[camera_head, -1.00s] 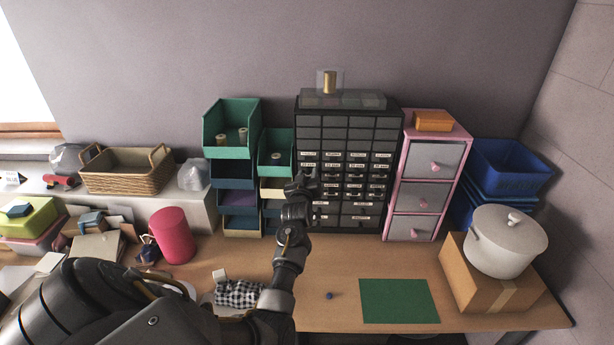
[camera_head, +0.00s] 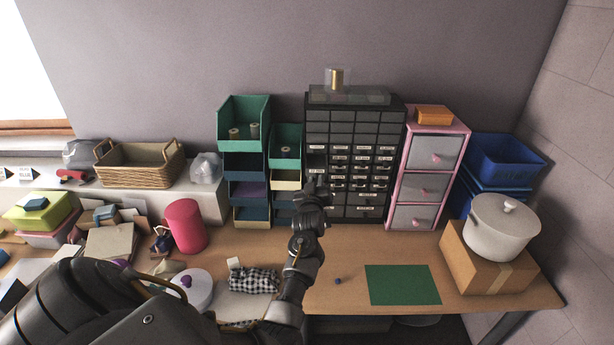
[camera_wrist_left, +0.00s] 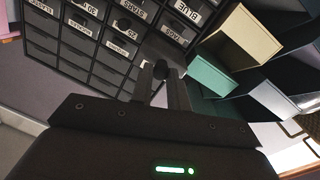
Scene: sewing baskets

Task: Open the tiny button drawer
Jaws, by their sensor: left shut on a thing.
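The black small-drawer cabinet (camera_head: 355,128) stands at the back of the table, with clear-fronted drawers above and several labelled little drawers with dark knobs below. It also shows tilted in the left wrist view (camera_wrist_left: 88,45). My left gripper (camera_head: 317,184) is in front of its left column. In the left wrist view the fingers (camera_wrist_left: 160,68) are shut on a small dark knob. The drawer behind that knob is mostly hidden by my gripper. A dark gap shows just above the gripper in the left column; I cannot tell for sure how far that drawer stands out. My right gripper is not in view.
Green and blue stacked bins (camera_head: 244,122) stand close left of the cabinet. A pink-framed drawer unit (camera_head: 408,190) stands close right. A green mat (camera_head: 402,285) and a small blue button (camera_head: 338,281) lie in front. A white pot (camera_head: 502,228) sits on a cardboard box (camera_head: 490,275).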

